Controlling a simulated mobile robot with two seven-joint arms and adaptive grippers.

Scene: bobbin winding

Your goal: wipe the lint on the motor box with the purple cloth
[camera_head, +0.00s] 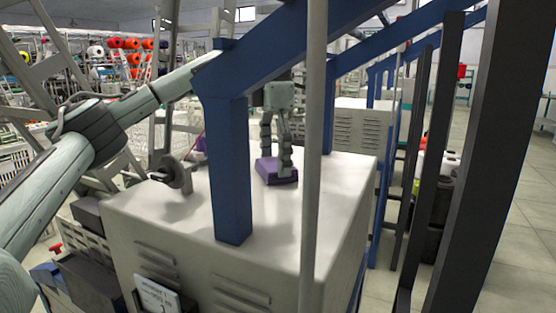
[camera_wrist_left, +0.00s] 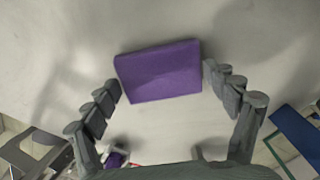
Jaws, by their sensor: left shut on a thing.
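The purple cloth (camera_head: 277,175) is a flat, block-shaped pad on the white top of the motor box (camera_head: 185,225). My left gripper (camera_head: 276,162) points down from above and is shut on the cloth, one finger at each side. In the left wrist view, the purple cloth (camera_wrist_left: 158,72) sits between the two fingertips of the left gripper (camera_wrist_left: 161,80), over the pale box top (camera_wrist_left: 160,122). I cannot make out any lint on the box top in either view. My right gripper is not in view.
A blue frame post (camera_head: 231,170) stands on the box in front of the gripper, with blue beams overhead. A thin grey pole (camera_head: 313,150) rises at the right. A grey wheel-like part (camera_head: 178,177) stands on the left of the top. Dark posts (camera_head: 490,150) stand far right.

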